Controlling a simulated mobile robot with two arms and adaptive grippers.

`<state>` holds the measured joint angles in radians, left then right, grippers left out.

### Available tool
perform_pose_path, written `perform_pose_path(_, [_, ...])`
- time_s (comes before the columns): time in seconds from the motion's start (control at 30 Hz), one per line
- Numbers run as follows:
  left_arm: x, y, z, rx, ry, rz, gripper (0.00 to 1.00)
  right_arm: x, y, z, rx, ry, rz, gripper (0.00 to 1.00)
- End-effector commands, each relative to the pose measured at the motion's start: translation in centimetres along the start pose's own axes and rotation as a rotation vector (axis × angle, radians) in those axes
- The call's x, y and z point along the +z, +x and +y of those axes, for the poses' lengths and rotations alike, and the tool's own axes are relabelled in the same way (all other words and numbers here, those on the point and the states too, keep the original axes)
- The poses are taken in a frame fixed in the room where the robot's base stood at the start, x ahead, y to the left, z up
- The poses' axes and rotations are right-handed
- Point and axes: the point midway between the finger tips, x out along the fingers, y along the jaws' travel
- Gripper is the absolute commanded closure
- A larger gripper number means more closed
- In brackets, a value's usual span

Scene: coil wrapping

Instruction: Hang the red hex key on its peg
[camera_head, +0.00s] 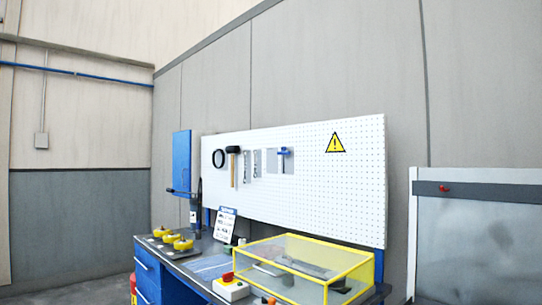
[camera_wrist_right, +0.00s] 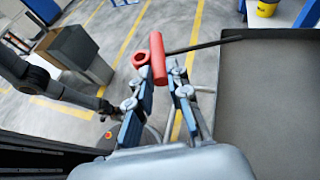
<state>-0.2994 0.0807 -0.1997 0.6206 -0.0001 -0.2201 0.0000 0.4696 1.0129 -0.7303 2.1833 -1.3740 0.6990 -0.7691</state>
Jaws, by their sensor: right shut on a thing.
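In the right wrist view, my right gripper (camera_wrist_right: 160,78) is shut on the red hex key (camera_wrist_right: 158,58). Its red handle, with a ring at one side, stands up between the blue-padded fingers. Its long dark shaft (camera_wrist_right: 205,44) points right. In the head view, the white pegboard (camera_head: 320,190) stands behind the workbench. A black ring (camera_head: 218,158), a hammer (camera_head: 234,152), a grey tool (camera_head: 254,166) and a blue-handled tool (camera_head: 284,153) hang there. Grey patches show between some of them. The hex key's peg is too small to make out. My left gripper is in neither view.
The blue workbench (camera_head: 147,272) carries a yellow-framed clear box (camera_head: 325,262), a red-and-white button box (camera_head: 229,287) and several yellow parts (camera_head: 183,243). A grey panel (camera_head: 475,240) with a small red thing (camera_head: 444,188) stands at right.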

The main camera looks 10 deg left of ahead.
Motion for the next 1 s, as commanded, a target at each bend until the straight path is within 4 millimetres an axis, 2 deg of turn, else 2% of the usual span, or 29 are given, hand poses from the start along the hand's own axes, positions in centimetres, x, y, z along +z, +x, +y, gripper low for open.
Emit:
perform_pose_path(0.27, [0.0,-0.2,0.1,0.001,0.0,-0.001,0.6,0.2,-0.2,0.0,-0.006,0.003,-0.001,1.0])
perform_pose_path(0.43, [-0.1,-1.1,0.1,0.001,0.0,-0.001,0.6,0.9,-1.4,-0.4,-0.052,0.026,-0.002,1.0])
perform_pose_path(0.63, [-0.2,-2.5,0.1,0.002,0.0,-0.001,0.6,0.9,-4.7,-1.4,-0.165,0.076,0.001,1.0])
perform_pose_path(1.0, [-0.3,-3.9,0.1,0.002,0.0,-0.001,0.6,-1.0,-10.6,-2.9,-0.35,0.149,0.001,1.0])
